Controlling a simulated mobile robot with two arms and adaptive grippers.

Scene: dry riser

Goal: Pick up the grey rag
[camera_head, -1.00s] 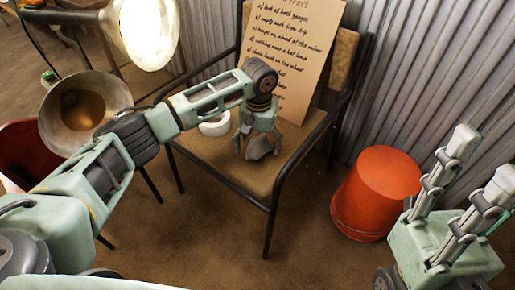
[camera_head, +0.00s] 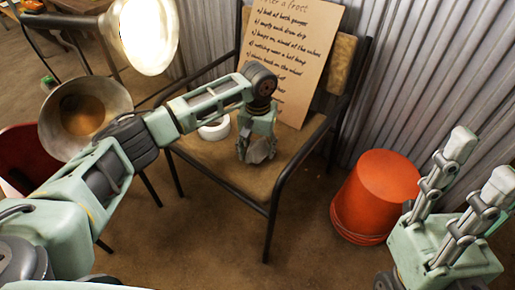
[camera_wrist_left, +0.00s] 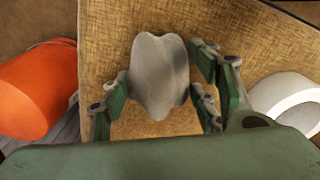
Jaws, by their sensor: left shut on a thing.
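The grey rag (camera_head: 260,152) is a small bunched lump at the seat of the brown chair (camera_head: 228,168). My left gripper (camera_head: 257,147) points down over the seat and is shut on the rag, partly hiding it in the head view. I cannot tell whether the rag is clear of the seat. My right gripper (camera_head: 481,164) is at the right, fingers apart and empty.
A white tape roll (camera_head: 214,128) lies on the seat, left of the gripper. A cardboard sign (camera_head: 290,60) leans on the chair back. An orange bucket (camera_head: 376,190) stands on the floor at the right. A lit lamp (camera_head: 148,35) and a metal bowl-shaped shade (camera_head: 85,115) are at the left.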

